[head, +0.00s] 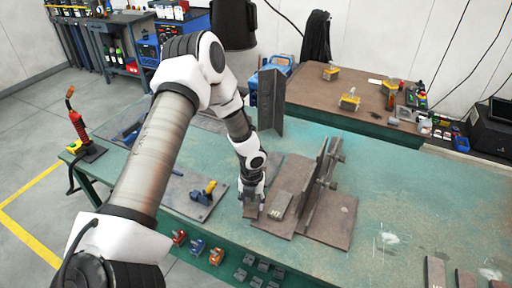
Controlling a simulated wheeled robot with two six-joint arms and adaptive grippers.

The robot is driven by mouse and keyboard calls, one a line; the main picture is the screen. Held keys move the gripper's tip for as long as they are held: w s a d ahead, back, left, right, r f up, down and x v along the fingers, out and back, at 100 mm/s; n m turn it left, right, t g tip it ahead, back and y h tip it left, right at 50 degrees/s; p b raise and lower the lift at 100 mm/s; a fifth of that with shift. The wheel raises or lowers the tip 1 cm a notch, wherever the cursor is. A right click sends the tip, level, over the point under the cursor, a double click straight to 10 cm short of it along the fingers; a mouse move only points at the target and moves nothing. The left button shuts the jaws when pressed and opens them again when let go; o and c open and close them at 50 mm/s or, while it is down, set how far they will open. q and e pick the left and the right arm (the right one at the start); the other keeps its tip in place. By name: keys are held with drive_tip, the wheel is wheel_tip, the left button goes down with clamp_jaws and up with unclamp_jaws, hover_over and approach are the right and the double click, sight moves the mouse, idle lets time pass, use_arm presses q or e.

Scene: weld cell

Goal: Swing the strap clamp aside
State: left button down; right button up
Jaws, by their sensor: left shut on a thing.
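My left gripper (251,200) reaches down from the left arm to the left edge of a fixture on the green welding table. It is shut on a small brown metal piece (251,211), mostly hidden by the fingers. I cannot tell for certain whether this is the strap clamp's end. The fixture has a flat brown base plate (335,217) with a tall upright plate (314,187) across it. Short rods (334,158) stick out to the upright's right. A flat greyish block with a marking (280,206) lies just right of the gripper. My right gripper is not in view.
A dark angle piece (271,100) stands behind the fixture. A plate with a yellow-and-blue tool (204,192) lies left of the gripper. A red-handled tool (77,125) stands at the table's left end. The green table (400,215) is largely clear right of the fixture.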

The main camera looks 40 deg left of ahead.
use_arm(q)
drive_tip(key=shift+s+a+f, duration=0.1)
drive_tip(key=shift+s, duration=0.1)
idle(0.3)
drive_tip(key=c, duration=0.5)
unclamp_jaws()
drive_tip(key=shift+w, duration=0.1)
wheel_tip(320, 180, up, 12)
